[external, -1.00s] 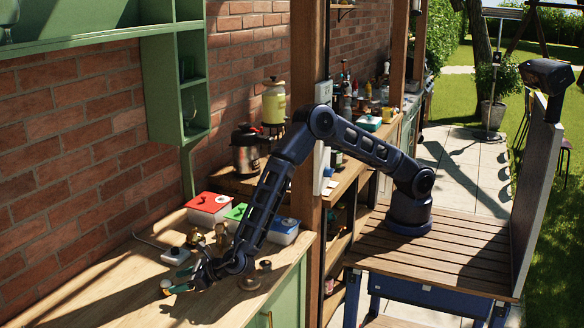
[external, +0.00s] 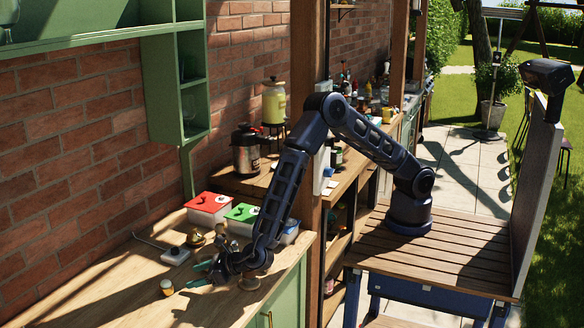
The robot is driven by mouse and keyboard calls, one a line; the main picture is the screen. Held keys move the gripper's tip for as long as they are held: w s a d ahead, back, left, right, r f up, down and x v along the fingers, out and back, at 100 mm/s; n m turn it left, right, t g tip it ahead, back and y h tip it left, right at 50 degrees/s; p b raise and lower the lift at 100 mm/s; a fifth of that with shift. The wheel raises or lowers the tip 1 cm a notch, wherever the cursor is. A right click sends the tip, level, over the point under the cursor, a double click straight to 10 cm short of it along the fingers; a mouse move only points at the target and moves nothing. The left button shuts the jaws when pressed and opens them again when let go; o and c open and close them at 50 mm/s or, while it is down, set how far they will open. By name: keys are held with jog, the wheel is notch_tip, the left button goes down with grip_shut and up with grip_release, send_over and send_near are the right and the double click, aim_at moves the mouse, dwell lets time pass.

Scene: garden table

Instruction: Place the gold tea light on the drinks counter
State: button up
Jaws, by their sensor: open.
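A small gold and white piece, which looks like the gold tea light (external: 167,287), stands upright on the light wooden counter (external: 110,300), near its left front part. My gripper (external: 197,275) is low over the same counter, just right of the piece. Its teal-tipped fingers are apart and empty, pointing left towards the piece with a small gap between. Whether this counter is the drinks counter is not marked in the view.
Boxes with red (external: 208,203) and green (external: 240,212) lids stand behind my gripper, with another box partly hidden by my arm. Brassy items (external: 196,238) and a white corded device (external: 175,256) sit nearby. A wooden post (external: 307,200) is close to my arm. The counter's left is clear.

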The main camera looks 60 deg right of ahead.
aim_at(172, 287)
jog(key=shift+s+a+f+m+h, duration=0.1)
jog(key=shift+a+f+m+h, duration=0.45)
jog(key=shift+h, duration=0.25)
jog(key=shift+s+a+m+t+h, duration=0.25)
jog(key=shift+a+m+t+h, duration=0.3)
jog(key=shift+m+h, duration=0.2)
jog(key=x, duration=0.5)
jog(key=shift+w+f, duration=0.15)
jog(key=shift+a+x, duration=0.2)
jog(key=shift+x, duration=2.5)
jog(key=c, duration=1.2)
jog(key=shift+o, duration=0.2)
